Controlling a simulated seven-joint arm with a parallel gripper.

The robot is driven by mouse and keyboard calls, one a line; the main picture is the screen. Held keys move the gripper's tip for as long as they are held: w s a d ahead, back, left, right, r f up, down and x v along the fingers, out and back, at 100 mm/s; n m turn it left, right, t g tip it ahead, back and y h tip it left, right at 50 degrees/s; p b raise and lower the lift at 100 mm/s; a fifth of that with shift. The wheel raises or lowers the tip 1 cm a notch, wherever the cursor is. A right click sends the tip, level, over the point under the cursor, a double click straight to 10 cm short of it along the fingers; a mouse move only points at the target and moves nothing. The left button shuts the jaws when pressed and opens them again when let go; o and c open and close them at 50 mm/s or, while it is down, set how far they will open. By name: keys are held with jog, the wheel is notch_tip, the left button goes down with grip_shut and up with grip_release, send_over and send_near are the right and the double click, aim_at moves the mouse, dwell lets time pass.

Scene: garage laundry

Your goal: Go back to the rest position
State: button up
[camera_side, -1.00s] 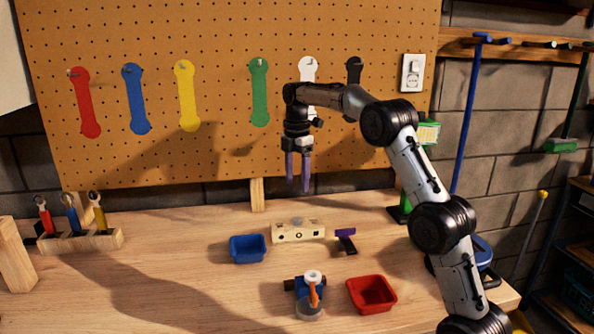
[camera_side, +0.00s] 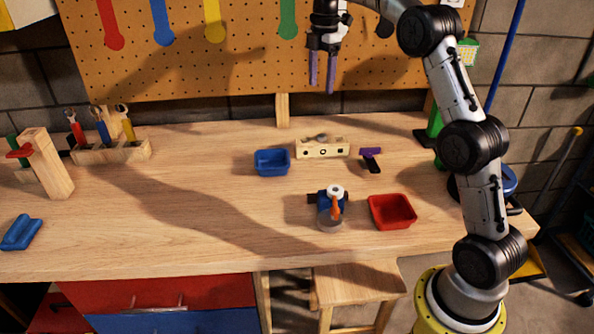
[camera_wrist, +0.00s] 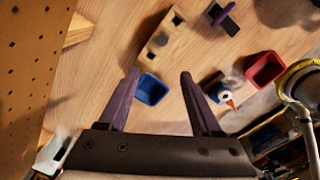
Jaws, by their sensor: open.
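My gripper (camera_side: 322,70) hangs high over the back of the workbench in the side view, in front of the pegboard, fingers pointing down. Its two purple fingers are apart with nothing between them. In the wrist view my gripper (camera_wrist: 160,85) is also open and empty, with the bench well below it. My arm stands at the right, bent at the elbow.
On the bench (camera_side: 190,220) are a blue tray (camera_side: 272,163), a wooden block with holes (camera_side: 322,149), a purple-topped item (camera_side: 371,155), a blue-and-white device (camera_side: 331,205) and a red tray (camera_side: 392,212). A tool rack (camera_side: 110,152) stands left. The front-left bench is mostly clear.

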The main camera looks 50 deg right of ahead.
jog(key=s+a+r+n+t, duration=0.1)
jog(key=s+a+r+t, duration=0.1)
jog(key=s+a+r, duration=0.55)
jog(key=s+a+r+m+t, duration=0.15)
jog(key=s+a+r, duration=0.25)
jog(key=s+a, duration=0.45)
jog(key=s+a+f+m+t, duration=0.1)
jog(key=s+a+f+m, duration=0.1)
jog(key=s+f+m, duration=0.5)
jog(key=s+a+f+m, duration=0.1)
jog(key=s+f+m, duration=0.6)
jog(key=s+f, duration=0.1)
jog(key=shift+s+a+f+m+t, duration=0.35)
jog(key=shift+s+a, duration=0.05)
jog(key=shift+s, duration=0.05)
